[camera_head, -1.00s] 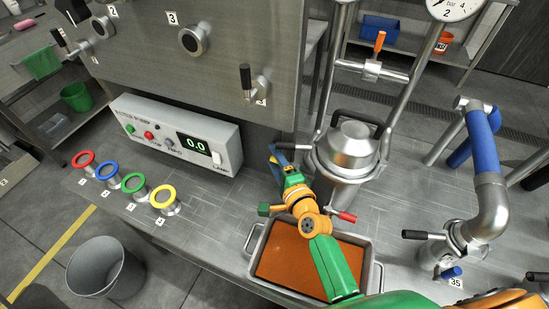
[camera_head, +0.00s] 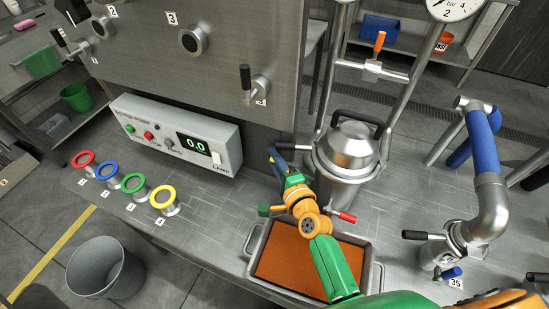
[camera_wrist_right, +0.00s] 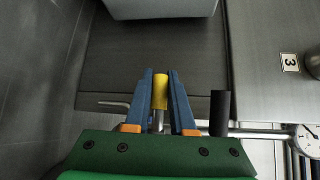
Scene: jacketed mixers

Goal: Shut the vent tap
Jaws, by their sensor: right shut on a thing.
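My right gripper (camera_head: 275,155) is in the middle of the head view, just left of the steel lidded vessel (camera_head: 350,150). In the right wrist view my right gripper (camera_wrist_right: 160,80) has its two blue fingers on either side of a yellow handle (camera_wrist_right: 160,90), shut on it. The handle sits on a thin metal stem. In the head view this yellow handle is hidden, and I cannot tell for sure that it is the vent tap. An orange-handled tap (camera_head: 379,44) stands on the crossbar above the vessel. My left gripper is not in view.
A tray with an orange-brown floor (camera_head: 300,255) lies below my right arm. A red-handled lever (camera_head: 345,216) is close to my wrist. A black handle (camera_wrist_right: 219,112) stands right of the fingers. The bench left of the tray (camera_head: 215,220) is clear.

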